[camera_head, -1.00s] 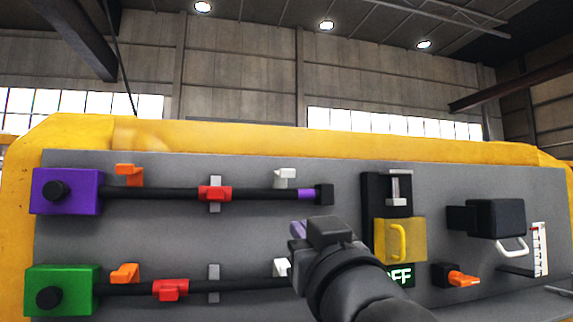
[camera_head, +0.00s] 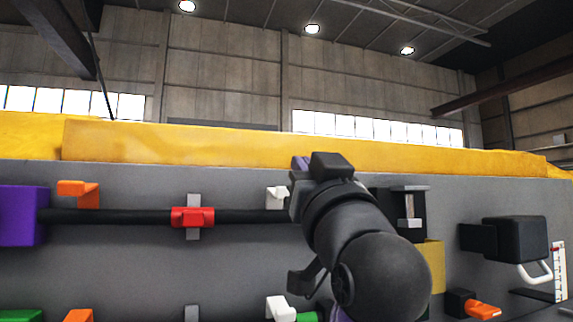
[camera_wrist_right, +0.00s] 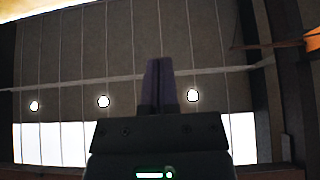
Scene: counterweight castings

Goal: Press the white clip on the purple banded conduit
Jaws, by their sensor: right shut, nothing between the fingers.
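The upper black conduit (camera_head: 125,216) runs right from a purple box (camera_head: 20,216). Its purple band is hidden behind my right arm now. The white clip (camera_head: 277,197) on this conduit is raised above it, near the right end of the visible stretch. My right gripper (camera_head: 301,163) is just right of and above the white clip in the picture, with its purple fingers shut and empty. Whether it touches the clip cannot be told. In the right wrist view the closed fingers (camera_wrist_right: 158,84) point up against the wall and ceiling; no clip shows there. My left gripper is not seen.
A lower white clip (camera_head: 281,308) is beside a green band (camera_head: 308,316).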

